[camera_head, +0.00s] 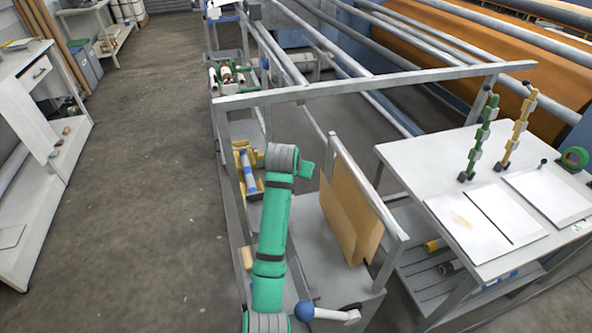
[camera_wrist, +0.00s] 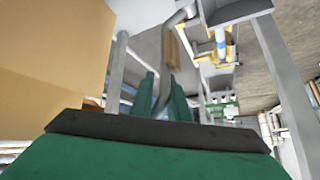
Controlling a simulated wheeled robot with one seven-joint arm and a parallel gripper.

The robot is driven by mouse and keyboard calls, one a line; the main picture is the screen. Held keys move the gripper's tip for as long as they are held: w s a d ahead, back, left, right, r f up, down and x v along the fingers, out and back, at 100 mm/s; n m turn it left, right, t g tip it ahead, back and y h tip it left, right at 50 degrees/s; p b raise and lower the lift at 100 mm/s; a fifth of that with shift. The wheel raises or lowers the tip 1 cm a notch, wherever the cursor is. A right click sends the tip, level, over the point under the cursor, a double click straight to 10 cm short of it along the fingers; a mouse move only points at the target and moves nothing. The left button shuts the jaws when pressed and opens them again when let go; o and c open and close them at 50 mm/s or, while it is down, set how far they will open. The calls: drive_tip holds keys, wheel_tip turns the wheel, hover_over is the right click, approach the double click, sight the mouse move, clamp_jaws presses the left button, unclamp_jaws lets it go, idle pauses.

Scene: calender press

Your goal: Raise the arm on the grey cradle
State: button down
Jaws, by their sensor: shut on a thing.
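In the wrist view, my gripper (camera_wrist: 163,88) has its two green fingers closed around a grey bent bar (camera_wrist: 163,62), which I take to be the cradle's arm. The bar curves up towards a grey bracket-like part (camera_wrist: 236,9) at the top right, probably the cradle. I cannot make out where the two join. In the head view, my green arm covers the middle foreground and hides the gripped bar; the cradle cannot be picked out with certainty there.
A yellow holder (camera_head: 240,147) with a blue-and-white roll stands left of my arm. A tan board (camera_head: 345,212) stands upright close on the right. A white table (camera_head: 410,160) with green and yellow stacked pieces is further right. Open floor (camera_head: 150,180) lies left.

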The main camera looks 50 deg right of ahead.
drive_tip(key=shift+f, duration=0.15)
idle(0.7)
drive_tip(key=c, duration=1.8)
unclamp_jaws()
drive_tip(key=shift+a, duration=0.1)
drive_tip(key=shift+s, duration=0.1)
drive_tip(key=s+a+r, duration=0.1)
drive_tip(key=s+r, duration=0.1)
drive_tip(key=r, duration=0.1)
drive_tip(key=s+a+r, duration=0.1)
drive_tip(key=s+r, duration=0.1)
drive_tip(key=r, duration=0.1)
drive_tip(key=s+a+r, duration=0.1)
drive_tip(key=s+r, duration=0.1)
drive_tip(key=r, duration=0.2)
drive_tip(key=shift+s, duration=0.3)
drive_tip(key=shift+v, duration=5.4)
